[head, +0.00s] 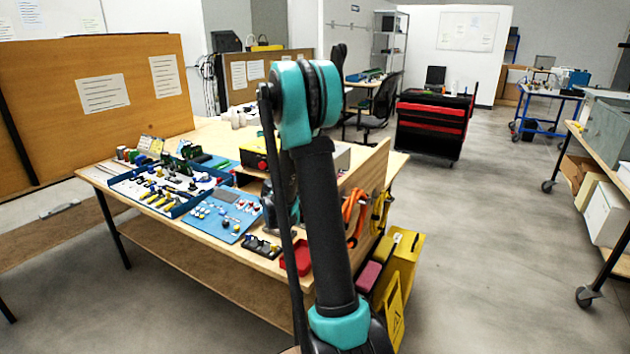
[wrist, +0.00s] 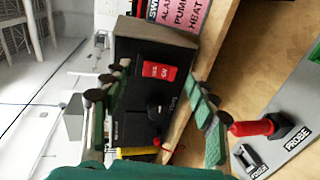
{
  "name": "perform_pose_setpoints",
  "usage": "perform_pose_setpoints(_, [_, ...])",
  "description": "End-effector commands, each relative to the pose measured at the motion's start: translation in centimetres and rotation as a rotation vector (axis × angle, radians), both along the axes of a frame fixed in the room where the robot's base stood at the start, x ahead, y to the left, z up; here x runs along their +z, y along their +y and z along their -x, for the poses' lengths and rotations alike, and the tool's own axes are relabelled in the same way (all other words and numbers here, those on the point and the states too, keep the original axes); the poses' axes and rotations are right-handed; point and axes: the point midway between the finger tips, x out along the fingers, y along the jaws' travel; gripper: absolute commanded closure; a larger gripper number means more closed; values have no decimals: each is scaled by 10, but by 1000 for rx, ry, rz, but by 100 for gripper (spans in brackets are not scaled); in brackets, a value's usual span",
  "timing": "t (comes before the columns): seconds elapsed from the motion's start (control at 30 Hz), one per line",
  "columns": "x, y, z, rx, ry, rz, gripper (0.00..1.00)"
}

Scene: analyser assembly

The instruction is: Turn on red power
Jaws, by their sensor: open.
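In the wrist view a dark box (wrist: 190,52) faces the camera. A red switch (wrist: 158,71) with small white lettering sits on its face. A round black knob (wrist: 154,108) is lower on the same face. My gripper (wrist: 158,80) is open, with its green-padded fingers on either side of the red switch in the picture. I see nothing held between them, and I cannot tell whether a finger touches the box. In the head view my own arm hides most of my gripper and the red switch.
In the wrist view a pink label (wrist: 190,14) is above the box. A red-and-black part (wrist: 252,128) stands right, near a PROBE label (wrist: 297,140). In the head view the workbench (head: 215,268) carries a blue-edged tray (head: 125,187), a blue panel (head: 222,232) and a red bin (head: 296,257).

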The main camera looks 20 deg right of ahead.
Motion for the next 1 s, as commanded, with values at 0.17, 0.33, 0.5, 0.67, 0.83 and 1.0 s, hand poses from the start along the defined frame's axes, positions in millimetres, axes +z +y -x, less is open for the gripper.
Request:
perform_pose_setpoints(0.17, [-3, -9, -6, -1, 0, 0, 41])
perform_pose_setpoints(0.33, [-3, -10, -7, 0, 0, 0, 41])
perform_pose_setpoints(0.5, [-3, -10, -7, 0, 0, 0, 48])
perform_pose_setpoints(0.67, [-3, -10, -7, 0, 0, 0, 67])
perform_pose_setpoints(0.83, [-3, -9, -7, 0, 0, 0, 89])
perform_pose_setpoints(1.0, [-4, -10, -7, -1, -8, 13, 91])
